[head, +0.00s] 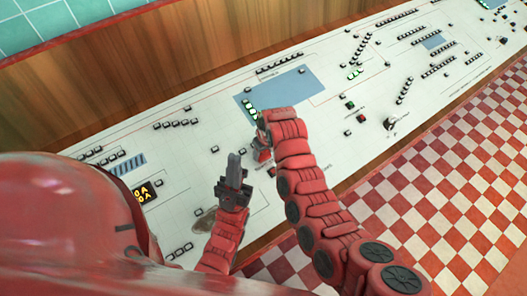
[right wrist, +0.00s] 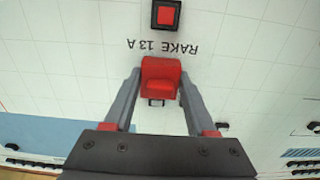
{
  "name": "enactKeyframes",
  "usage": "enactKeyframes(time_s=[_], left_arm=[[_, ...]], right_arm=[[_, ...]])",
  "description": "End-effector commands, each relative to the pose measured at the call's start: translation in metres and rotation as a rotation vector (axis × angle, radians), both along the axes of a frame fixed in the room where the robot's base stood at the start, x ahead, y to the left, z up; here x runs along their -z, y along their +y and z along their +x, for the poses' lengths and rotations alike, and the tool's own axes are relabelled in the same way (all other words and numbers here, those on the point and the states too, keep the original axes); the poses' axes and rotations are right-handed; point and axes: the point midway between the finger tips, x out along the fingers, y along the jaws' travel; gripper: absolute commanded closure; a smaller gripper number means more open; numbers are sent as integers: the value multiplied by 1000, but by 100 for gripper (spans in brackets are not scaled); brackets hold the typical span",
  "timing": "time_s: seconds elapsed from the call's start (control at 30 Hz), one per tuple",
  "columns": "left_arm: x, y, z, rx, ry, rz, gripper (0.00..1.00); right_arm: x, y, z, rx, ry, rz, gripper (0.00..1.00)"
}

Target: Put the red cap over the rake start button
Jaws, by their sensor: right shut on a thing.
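My right gripper (right wrist: 160,85) is shut on the red cap (right wrist: 161,72), which sits between its two grey fingers in the right wrist view. The cap is over the white panel, below the upside-down label "RAKE 13 A"; its height above the panel is hard to tell. A square red button (right wrist: 166,14) in a black frame lies beyond the label, apart from the cap and uncovered. I cannot read whether it is the start button. In the head view my right gripper (head: 262,153) is partly hidden by its wrist. My left gripper (head: 234,162) points upward, fingers together, empty.
The long white control panel (head: 190,140) carries many small black switches and blue fields (head: 285,90). A wooden wall (head: 150,80) runs behind it. A red and white checked floor (head: 440,190) lies in front. A black knob (head: 389,123) stands to the right.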

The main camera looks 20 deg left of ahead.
Motion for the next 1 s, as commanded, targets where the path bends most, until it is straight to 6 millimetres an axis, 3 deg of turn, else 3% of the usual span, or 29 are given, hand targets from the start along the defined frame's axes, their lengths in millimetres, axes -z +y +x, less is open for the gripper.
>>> enactKeyframes(time_s=[0.3,0.33,0.5,1.0], left_arm=[[5,0,0,0,0,0,100],[4,0,0,0,0,0,100],[4,0,0,0,0,0,100],[4,0,0,0,0,0,100]], right_arm=[[5,1,1,0,-1,1,96],[5,1,1,0,-1,1,42],[4,1,1,0,-1,1,11],[4,1,1,0,-1,1,9]])
